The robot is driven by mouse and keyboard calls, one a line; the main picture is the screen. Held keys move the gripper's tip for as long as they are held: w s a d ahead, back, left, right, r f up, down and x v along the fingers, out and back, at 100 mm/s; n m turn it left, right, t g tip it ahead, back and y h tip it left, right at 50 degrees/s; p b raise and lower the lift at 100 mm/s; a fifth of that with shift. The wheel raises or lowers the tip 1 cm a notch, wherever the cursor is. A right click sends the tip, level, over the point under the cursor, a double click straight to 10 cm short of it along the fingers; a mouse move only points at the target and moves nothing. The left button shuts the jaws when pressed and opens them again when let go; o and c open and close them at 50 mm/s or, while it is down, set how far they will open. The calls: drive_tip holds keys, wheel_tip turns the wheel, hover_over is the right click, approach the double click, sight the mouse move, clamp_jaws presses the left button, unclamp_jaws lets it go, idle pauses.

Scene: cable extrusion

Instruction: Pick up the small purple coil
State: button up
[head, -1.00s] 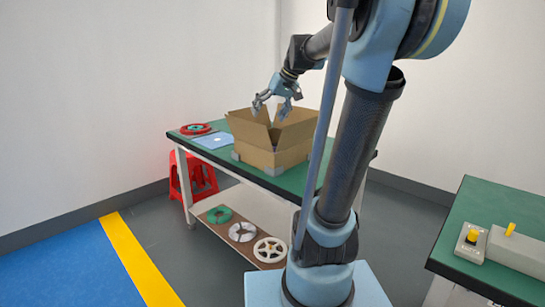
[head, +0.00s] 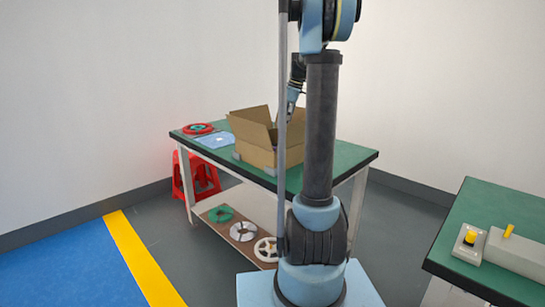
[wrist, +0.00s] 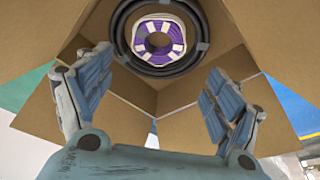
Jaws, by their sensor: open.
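The small purple coil (wrist: 143,33), a ring with white bands, lies inside the open cardboard box (head: 252,153), at the top middle of the wrist view. A larger black coil (wrist: 121,42) surrounds it. My gripper (wrist: 160,75) is open and empty, its two fingers spread wide to either side and pointing into the box. The purple coil is beyond the fingertips and apart from them. In the head view my wrist (head: 293,97) is over the box; the fingers and the coils are hidden there by the box flaps and my arm.
The box stands on a green-topped table (head: 345,158). A red coil (head: 198,128) and a blue sheet (head: 215,141) lie left of it. Several reels, one green (head: 220,213), rest on the lower shelf. Another green table (head: 505,200) is at right.

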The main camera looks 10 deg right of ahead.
approach(275, 147)
drive_tip(key=s+f, duration=0.1)
drive_tip(key=s+a+f, duration=0.1)
drive_tip(key=f, duration=0.1)
drive_tip(key=s+f, duration=0.1)
drive_tip(key=f, duration=0.1)
drive_tip(key=shift+a+f, duration=0.1)
drive_tip(key=shift+a, duration=0.15)
drive_tip(key=x, duration=0.3)
drive_tip(key=shift+w+a+f, duration=0.25)
drive_tip(key=shift+a+f, duration=0.05)
drive_tip(key=shift+a, duration=0.15)
drive_tip(key=shift+a+f, duration=0.15)
drive_tip(key=shift+f, duration=0.55)
drive_tip(key=c, duration=0.8)
